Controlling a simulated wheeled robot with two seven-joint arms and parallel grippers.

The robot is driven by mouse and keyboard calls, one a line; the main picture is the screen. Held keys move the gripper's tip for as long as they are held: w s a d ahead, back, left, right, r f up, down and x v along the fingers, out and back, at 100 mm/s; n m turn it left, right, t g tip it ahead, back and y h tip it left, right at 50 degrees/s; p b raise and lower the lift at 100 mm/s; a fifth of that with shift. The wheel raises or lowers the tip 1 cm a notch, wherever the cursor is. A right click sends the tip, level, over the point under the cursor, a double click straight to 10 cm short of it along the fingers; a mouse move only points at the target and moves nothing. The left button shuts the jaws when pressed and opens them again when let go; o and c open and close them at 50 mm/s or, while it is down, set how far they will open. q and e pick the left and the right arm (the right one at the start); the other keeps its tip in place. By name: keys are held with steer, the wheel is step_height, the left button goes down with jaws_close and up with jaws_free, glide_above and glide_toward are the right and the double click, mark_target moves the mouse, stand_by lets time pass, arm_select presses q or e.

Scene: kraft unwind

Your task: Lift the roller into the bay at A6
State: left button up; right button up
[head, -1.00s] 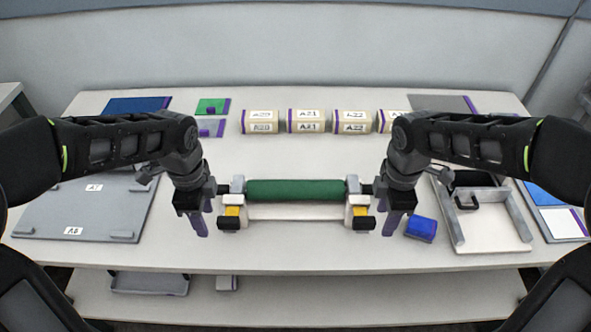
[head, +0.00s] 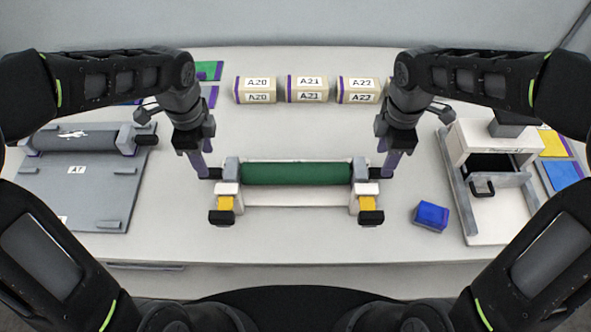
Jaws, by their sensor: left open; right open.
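A green roller (head: 296,173) lies level in a white cradle (head: 296,197) at the table's middle, with grey supports and a short dark end at each side. My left gripper (head: 203,170) points down, open, beside the left dark end. My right gripper (head: 387,170) points down, open, beside the right dark end. Whether either touches the roller is unclear. At the left lies a grey rack board (head: 90,195) with a label that seems to read A7. A dark grey roller (head: 85,139) rests across its back. I cannot make out an A6 label.
Cream boxes marked A20 (head: 258,91), A21 (head: 306,90) and A22 (head: 358,91) stand at the back. A blue block (head: 431,216) lies right of the cradle. A white unit (head: 480,139) with a dark-handled drawer stands at the right. Table in front of the boxes is clear.

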mark_target(211, 174)
arm_select(q)
steer(key=shift+f, duration=3.9)
arm_select(e)
steer(key=shift+f, duration=3.95)
arm_select(q)
steer(key=shift+c, duration=0.5)
arm_select(e)
steer(key=shift+c, duration=0.5)
arm_select(q)
jaws_close()
arm_select(e)
jaws_close()
arm_select(q)
steer(key=shift+r, duration=0.1)
arm_select(e)
steer(key=shift+r, duration=0.1)
